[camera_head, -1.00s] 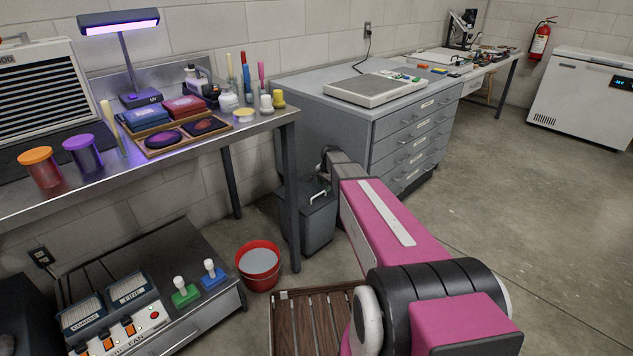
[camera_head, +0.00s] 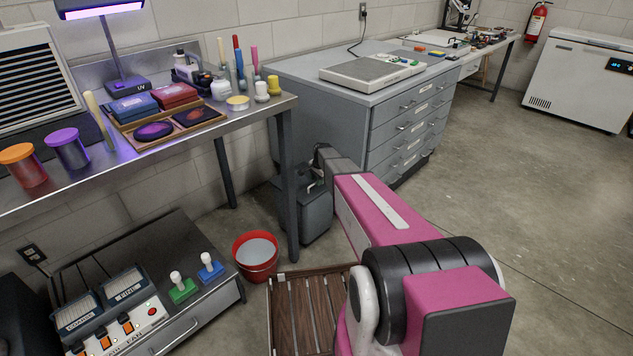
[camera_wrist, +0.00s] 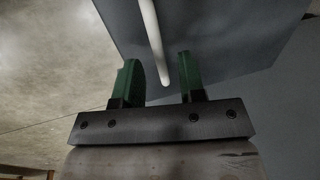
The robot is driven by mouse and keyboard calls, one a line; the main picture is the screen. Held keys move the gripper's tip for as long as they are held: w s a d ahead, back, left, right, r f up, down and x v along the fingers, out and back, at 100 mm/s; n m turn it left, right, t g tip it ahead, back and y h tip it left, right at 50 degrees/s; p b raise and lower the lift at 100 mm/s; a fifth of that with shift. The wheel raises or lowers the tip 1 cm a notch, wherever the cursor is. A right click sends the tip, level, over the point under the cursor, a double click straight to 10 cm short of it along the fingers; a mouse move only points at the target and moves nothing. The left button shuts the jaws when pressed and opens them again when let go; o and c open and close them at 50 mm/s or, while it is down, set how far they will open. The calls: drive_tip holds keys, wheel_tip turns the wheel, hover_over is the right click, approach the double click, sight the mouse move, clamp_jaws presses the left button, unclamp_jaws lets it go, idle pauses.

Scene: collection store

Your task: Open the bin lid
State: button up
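The grey bin (camera_head: 308,215) stands on the floor beside the right leg of the steel table. Its lid looks shut, though my arm hides part of its top. A pale bar, which looks like the lid handle (camera_wrist: 152,40), shows in the wrist view against a blue-grey surface. My gripper (camera_wrist: 158,72) is open, with one green finger on each side of the bar's line. I see a gap between the bar and each finger, so it is not gripped. In the head view the fingertips are hidden behind my wrist at the bin.
A red bucket (camera_head: 255,262) stands left of the bin, and a slatted wooden pallet (camera_head: 308,310) lies in front. The steel table (camera_head: 284,112) overhangs at left. A grey drawer cabinet (camera_head: 395,135) stands behind at right. The floor at right is clear.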

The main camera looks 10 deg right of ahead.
drive_tip(key=shift+w+f, duration=0.1)
drive_tip(key=shift+f, duration=0.45)
clamp_jaws()
drive_tip(key=shift+a+r, duration=0.1)
